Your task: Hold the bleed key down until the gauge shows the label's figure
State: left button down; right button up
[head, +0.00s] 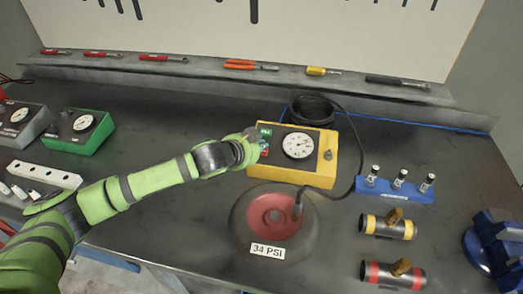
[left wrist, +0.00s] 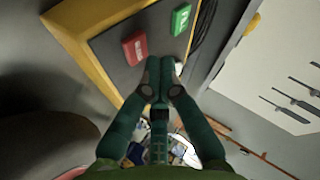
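A yellow box (head: 315,174) with a round white gauge (head: 298,145) stands at the middle of the bench. The gauge's figure is too small to read. The box has a green key (head: 265,132) and a red key (head: 264,149); the left wrist view shows the red key (left wrist: 135,48) and the green key (left wrist: 181,18) larger. A small wheel (head: 272,215) lies in front, with a label (head: 267,251) reading "34 PSI". My left gripper (head: 254,139) is at the box's left side; its fingers (left wrist: 160,72) are together and empty, close to the red key. Contact is unclear. My right gripper is out of view.
A black hose (head: 356,150) runs from the box to the wheel. A green gauge box (head: 80,130) stands left. A blue rack (head: 395,188), yellow-banded cylinder (head: 388,228), red-banded cylinder (head: 393,274) and blue vise (head: 492,240) stand right. Tools line the back ledge.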

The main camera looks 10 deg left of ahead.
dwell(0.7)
pick_arm(q)
jog(key=shift+w+f, duration=0.1)
jog(key=shift+f, duration=0.35)
jog(key=shift+f, duration=0.45)
dwell(2.2)
jog(key=shift+r, duration=0.1)
dwell(0.9)
jog(key=shift+r+p, duration=0.75)
jog(key=shift+p, duration=0.15)
jog(key=shift+r, duration=0.1)
jog(key=shift+r+p, duration=0.25)
jog(key=shift+p, duration=0.15)
jog(key=r+p, duration=0.2)
jog(key=s+r+p, duration=0.1)
jog(key=r+p, duration=0.1)
jog(key=shift+s+r+p, duration=0.1)
jog(key=shift+s+p, duration=0.1)
jog(key=shift+p, duration=0.15)
